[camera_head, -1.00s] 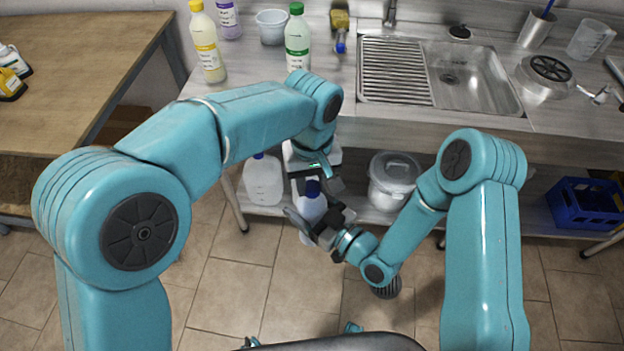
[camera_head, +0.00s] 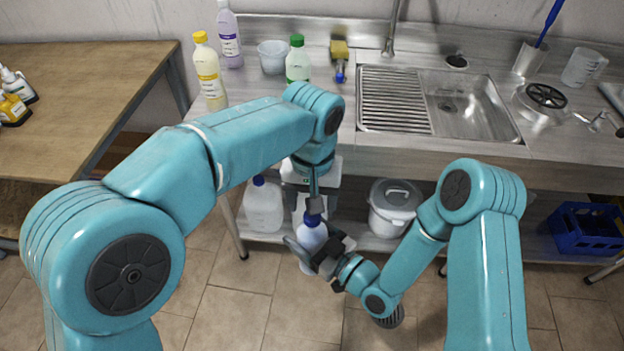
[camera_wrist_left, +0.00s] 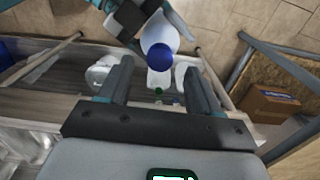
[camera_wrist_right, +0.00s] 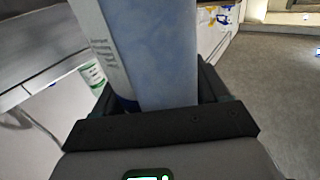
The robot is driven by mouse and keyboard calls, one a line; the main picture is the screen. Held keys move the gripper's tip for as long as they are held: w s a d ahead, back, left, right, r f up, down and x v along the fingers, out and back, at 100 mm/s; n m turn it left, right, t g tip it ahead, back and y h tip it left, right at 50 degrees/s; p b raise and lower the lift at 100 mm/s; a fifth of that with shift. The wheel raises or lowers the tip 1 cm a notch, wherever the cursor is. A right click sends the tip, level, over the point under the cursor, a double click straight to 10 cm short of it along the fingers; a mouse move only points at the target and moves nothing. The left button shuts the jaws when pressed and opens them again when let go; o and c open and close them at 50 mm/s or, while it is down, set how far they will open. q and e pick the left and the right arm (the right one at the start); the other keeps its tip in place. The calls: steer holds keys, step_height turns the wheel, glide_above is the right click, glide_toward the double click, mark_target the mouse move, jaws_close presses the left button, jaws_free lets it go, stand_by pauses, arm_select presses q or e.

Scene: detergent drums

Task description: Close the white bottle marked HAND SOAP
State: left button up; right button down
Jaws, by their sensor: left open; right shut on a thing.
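A white bottle (camera_head: 308,262) with a blue cap (camera_head: 312,219) stands roughly upright in front of the counter. My right gripper (camera_head: 316,254) is shut around its body. In the right wrist view the pale bottle (camera_wrist_right: 152,50) fills the jaw, with small, unreadable label print at its left. My left gripper (camera_head: 314,205) is directly above the cap, pointing down. In the left wrist view its open fingers (camera_wrist_left: 160,70) are on either side of the blue cap (camera_wrist_left: 159,57), with a gap visible at each side. I cannot tell how tightly the cap sits.
A white jug with a blue cap (camera_head: 263,207) and a lidded white bucket (camera_head: 393,208) stand on the low shelf behind. Yellow-capped (camera_head: 209,75) and green-capped (camera_head: 298,62) bottles stand on the counter. A blue crate (camera_head: 586,232) is at the right.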

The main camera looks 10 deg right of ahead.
arm_select(q)
step_height(320, 180, up, 9)
steer(key=shift+f, duration=0.2)
stand_by(0.5)
